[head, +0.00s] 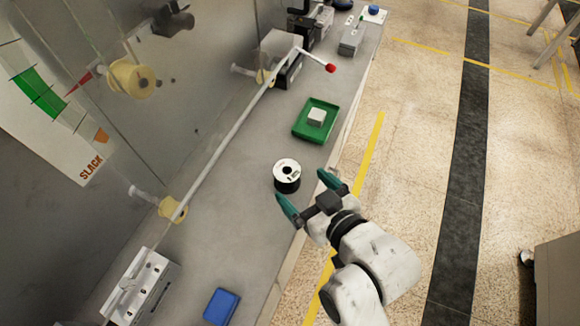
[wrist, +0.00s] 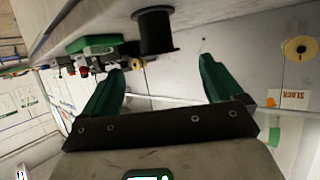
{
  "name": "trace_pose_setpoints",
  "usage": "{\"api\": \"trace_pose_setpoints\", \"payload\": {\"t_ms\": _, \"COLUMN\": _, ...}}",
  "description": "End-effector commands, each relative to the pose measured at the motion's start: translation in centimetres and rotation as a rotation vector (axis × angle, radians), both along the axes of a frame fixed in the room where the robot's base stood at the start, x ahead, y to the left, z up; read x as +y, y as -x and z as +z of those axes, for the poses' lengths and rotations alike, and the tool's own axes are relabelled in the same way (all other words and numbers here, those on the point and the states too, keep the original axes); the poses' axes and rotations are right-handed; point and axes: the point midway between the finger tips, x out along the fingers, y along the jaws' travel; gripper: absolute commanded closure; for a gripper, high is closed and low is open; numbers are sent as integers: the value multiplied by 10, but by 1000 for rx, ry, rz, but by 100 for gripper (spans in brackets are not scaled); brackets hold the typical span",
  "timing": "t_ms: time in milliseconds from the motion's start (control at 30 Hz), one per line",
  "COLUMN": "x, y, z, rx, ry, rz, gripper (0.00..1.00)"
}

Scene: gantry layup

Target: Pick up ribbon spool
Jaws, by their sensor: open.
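The ribbon spool (head: 287,179) is black with a white top face and a dark centre hole. It stands upright on the grey counter in the head view. In the wrist view the spool (wrist: 154,32) shows as a dark flanged shape beyond the fingertips. My gripper (head: 300,183) has two green fingers and is open, with nothing between them. Its fingertips are close to the spool, just to its right and below in the head view. The wrist view shows the open gripper (wrist: 161,62) with a gap between its fingers and the spool.
A green tray (head: 299,130) with a pale block (head: 316,116) lies behind the spool. A blue block (head: 221,307) lies at the near end. A thin rod with a red ball (head: 330,68) slants over the counter's left side. Bare counter surrounds the spool.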

Motion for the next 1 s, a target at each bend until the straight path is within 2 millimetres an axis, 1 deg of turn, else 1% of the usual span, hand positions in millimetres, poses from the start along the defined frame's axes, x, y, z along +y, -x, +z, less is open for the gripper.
{"api": "trace_pose_setpoints", "payload": {"t_ms": 33, "x": 5, "y": -7, "z": -2, "rx": -1, "ry": 1, "rz": 0, "gripper": 7}}
{"api": "trace_pose_setpoints", "payload": {"t_ms": 100, "x": 9, "y": -13, "z": -6, "rx": 1, "ry": 1, "rz": 0, "gripper": 7}}
{"api": "trace_pose_setpoints", "payload": {"t_ms": 367, "x": 19, "y": -27, "z": -14, "rx": 2, "ry": 0, "rz": 0, "gripper": 7}}
{"api": "trace_pose_setpoints", "payload": {"t_ms": 633, "x": 37, "y": -53, "z": -30, "rx": 2, "ry": 1, "rz": -1, "gripper": 7}}
{"api": "trace_pose_setpoints", "payload": {"t_ms": 767, "x": 40, "y": -58, "z": -33, "rx": 1, "ry": 0, "rz": -3, "gripper": 7}}
{"api": "trace_pose_setpoints", "payload": {"t_ms": 967, "x": 40, "y": -58, "z": -33, "rx": 1, "ry": 0, "rz": -3, "gripper": 7}}
{"api": "trace_pose_setpoints", "payload": {"t_ms": 1000, "x": 40, "y": -58, "z": -33, "rx": 1, "ry": 0, "rz": -3, "gripper": 8}}
